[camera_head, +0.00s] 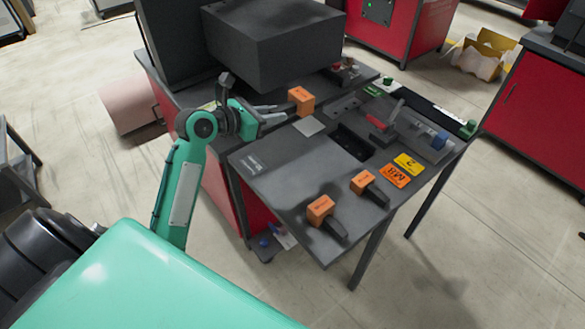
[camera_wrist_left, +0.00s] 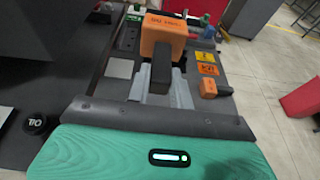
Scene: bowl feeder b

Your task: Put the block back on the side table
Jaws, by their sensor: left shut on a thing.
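My left gripper (camera_head: 281,111) is shut on an orange block (camera_head: 301,100) with a dark stem. In the left wrist view the block (camera_wrist_left: 163,34) stands at the far end of the grey fingers (camera_wrist_left: 160,92), which grip its stem. In the head view it shows over the back left part of the grey side table (camera_head: 285,185), near a pale square plate (camera_head: 309,126). I cannot tell how high above the surface it is. Two other orange blocks with dark stems, one nearer (camera_head: 321,210) and one farther right (camera_head: 363,182), are at the table's front. My right gripper is not in view.
A large dark box (camera_head: 273,40) stands on the machine bench behind my left gripper. The table also has a dark slot (camera_head: 350,142), a red-handled clamp (camera_head: 380,124) and orange and yellow labels (camera_head: 395,175). The table's left front surface is clear.

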